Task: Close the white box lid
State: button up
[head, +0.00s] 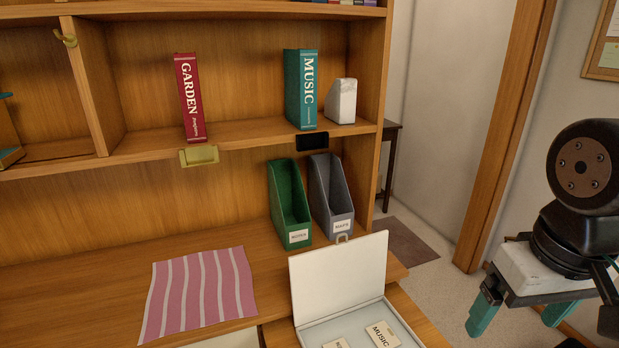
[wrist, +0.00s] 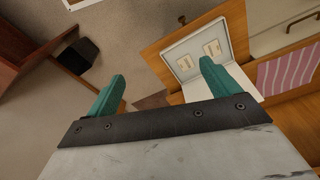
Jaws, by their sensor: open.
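The white box (head: 312,333) sits at the front right of the wooden desk, partly cut off by the bottom edge of the head view. Its lid (head: 340,277) stands open and upright at the back. My gripper (head: 522,312) is at the right of the head view, well apart from the box. Its teal fingers (wrist: 165,85) are spread wide with nothing between them.
A green file holder (head: 289,205) and a grey file holder (head: 331,197) stand behind the lid. A pink striped cloth (head: 199,292) lies left of the box. A shelf above holds books and a white bookend (head: 342,101). Open floor (head: 440,290) lies between the desk and my arm.

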aim_at(328, 280)
jog(key=u, duration=1.35)
jog(key=k, duration=0.75)
jog(key=z, duration=0.8)
jog(key=i, duration=0.95)
jog(key=u, duration=0.05)
